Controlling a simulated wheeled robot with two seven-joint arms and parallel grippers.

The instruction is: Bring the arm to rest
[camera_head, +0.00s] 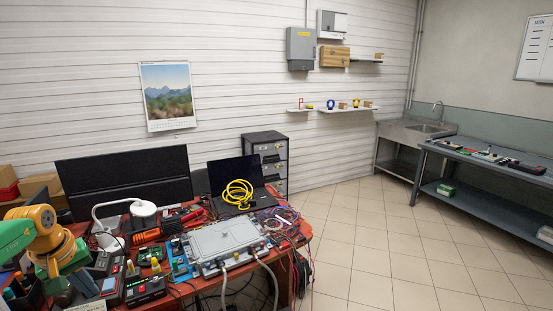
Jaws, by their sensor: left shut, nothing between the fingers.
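My left arm, yellow and green, comes in at the lower left, and my left gripper (82,287) points down over the left end of the red workbench (305,232). It is shut and holds nothing. A flat grey metal unit (225,238) lies on the bench to the right of the gripper, well apart from it. Pale hoses (262,266) with fittings run from its front edge down over the bench edge. My right gripper is not in view.
Bench devices (146,289), a white lamp (143,209) and a laptop with a yellow cable coil (237,193) crowd the bench. A dark monitor (125,180) stands behind. The tiled floor (390,250) to the right is clear, up to a second bench (495,175).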

